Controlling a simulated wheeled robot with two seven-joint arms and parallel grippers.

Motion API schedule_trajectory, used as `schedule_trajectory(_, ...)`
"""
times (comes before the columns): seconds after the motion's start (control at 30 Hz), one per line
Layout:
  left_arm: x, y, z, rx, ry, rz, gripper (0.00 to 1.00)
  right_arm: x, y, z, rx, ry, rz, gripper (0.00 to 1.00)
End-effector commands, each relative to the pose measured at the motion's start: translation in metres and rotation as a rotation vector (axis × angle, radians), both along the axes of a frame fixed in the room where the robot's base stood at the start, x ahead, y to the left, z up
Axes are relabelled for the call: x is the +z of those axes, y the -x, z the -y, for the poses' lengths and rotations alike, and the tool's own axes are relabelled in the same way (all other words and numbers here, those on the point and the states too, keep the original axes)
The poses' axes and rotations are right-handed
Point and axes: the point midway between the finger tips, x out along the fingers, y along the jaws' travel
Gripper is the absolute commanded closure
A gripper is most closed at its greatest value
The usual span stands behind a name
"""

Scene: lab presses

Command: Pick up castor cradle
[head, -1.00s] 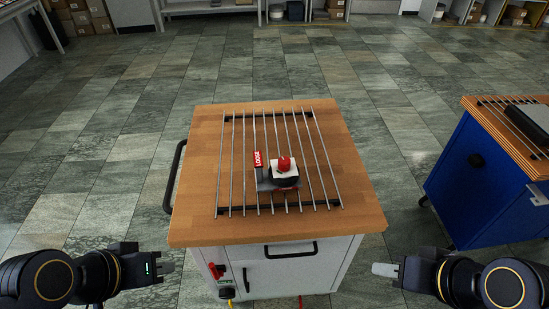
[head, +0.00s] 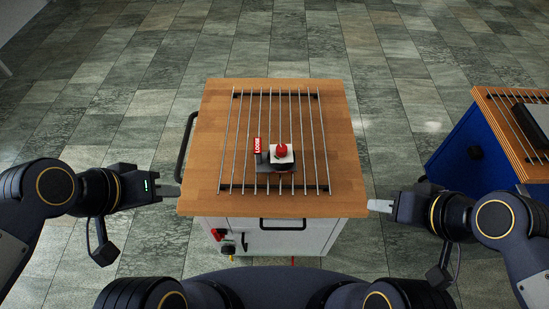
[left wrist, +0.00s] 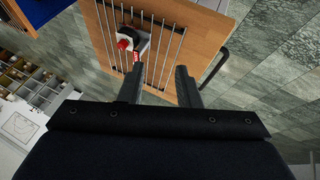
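What looks like the castor cradle (head: 283,155) sits on the metal bars of the wooden-topped cart. It has a white block with a red knob on top, a dark base below and a red lettered tag at its left. It also shows in the left wrist view (left wrist: 141,42), beyond the fingertips. My left gripper (head: 168,189) is beside the cart's left edge, apart from the cradle; the left wrist view shows its fingers spread and empty. My right gripper (head: 380,205) is by the cart's front right corner, away from the cradle; its finger gap cannot be made out.
The cart's wooden top (head: 205,165) carries a rack of raised parallel bars (head: 318,140). A dark handle (head: 187,145) sticks out at its left side, near my left gripper. A blue cart (head: 462,150) stands to the right. Tiled floor is open behind.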

Motion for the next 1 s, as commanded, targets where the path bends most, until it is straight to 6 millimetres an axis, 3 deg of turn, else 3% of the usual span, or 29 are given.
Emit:
schedule_trajectory(0.03,-0.008,-0.016,0.0,-0.017,-0.008,-0.032,0.69,-0.015,0.0,0.0,0.0,0.0,0.0,0.64)
schedule_trajectory(0.27,-0.029,-0.108,0.013,-0.066,-0.081,-0.192,0.69,-0.054,0.0,0.0,0.0,0.0,-0.001,0.64)
schedule_trajectory(0.47,-0.077,-0.191,0.055,-0.089,-0.177,-0.31,0.69,-0.087,0.0,0.0,0.0,0.0,0.0,0.64)
schedule_trajectory(0.6,-0.122,-0.238,0.096,-0.093,-0.252,-0.374,0.69,-0.106,0.0,0.0,0.0,0.0,-0.001,0.64)
schedule_trajectory(0.8,-0.17,-0.272,0.138,-0.085,-0.327,-0.421,0.69,-0.121,0.0,0.0,0.0,0.0,0.0,0.64)
schedule_trajectory(1.0,-0.188,-0.28,0.148,-0.079,-0.347,-0.433,0.69,-0.122,0.0,0.0,0.0,0.0,0.0,0.64)
